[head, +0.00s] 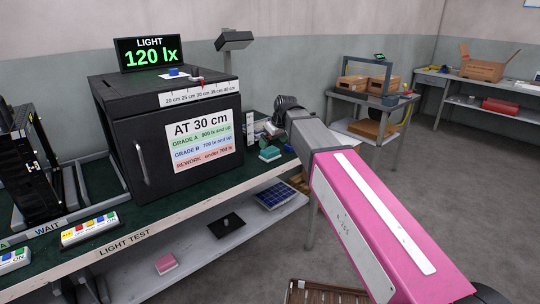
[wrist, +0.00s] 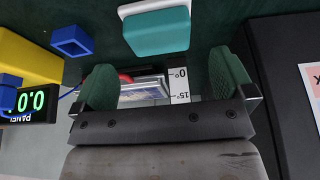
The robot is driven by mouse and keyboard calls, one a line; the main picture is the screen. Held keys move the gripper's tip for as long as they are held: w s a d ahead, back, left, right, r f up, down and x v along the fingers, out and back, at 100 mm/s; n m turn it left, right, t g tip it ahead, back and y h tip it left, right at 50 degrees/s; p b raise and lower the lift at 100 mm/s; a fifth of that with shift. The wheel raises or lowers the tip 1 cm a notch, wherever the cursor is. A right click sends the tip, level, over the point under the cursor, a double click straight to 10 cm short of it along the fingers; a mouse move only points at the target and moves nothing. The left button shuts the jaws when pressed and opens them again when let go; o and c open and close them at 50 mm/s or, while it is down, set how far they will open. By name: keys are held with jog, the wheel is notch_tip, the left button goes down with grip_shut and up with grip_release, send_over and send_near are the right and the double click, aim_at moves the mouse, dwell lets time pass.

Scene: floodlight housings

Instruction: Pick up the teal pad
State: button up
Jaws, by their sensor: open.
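The teal pad (head: 270,153) lies on the dark green bench top, to the right of the black test box. In the wrist view the teal pad (wrist: 157,33) sits on a white base at the top middle, beyond my fingertips and apart from them. My gripper (head: 284,103) is over the right end of the bench, near the pad. In the wrist view my gripper (wrist: 165,78) shows two green ribbed fingers spread wide, with nothing held between them.
The black test box (head: 125,125) stands left of the pad; its dark side (wrist: 275,70) is close by in the wrist view. A blue block (wrist: 72,41), a yellow block (wrist: 25,58) and a panel display (wrist: 33,103) are at left. A pink pad (head: 165,262) lies on the lower shelf.

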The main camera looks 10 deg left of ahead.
aim_at(270, 149)
jog(key=shift+x, duration=2.85)
jog(key=c, duration=0.8)
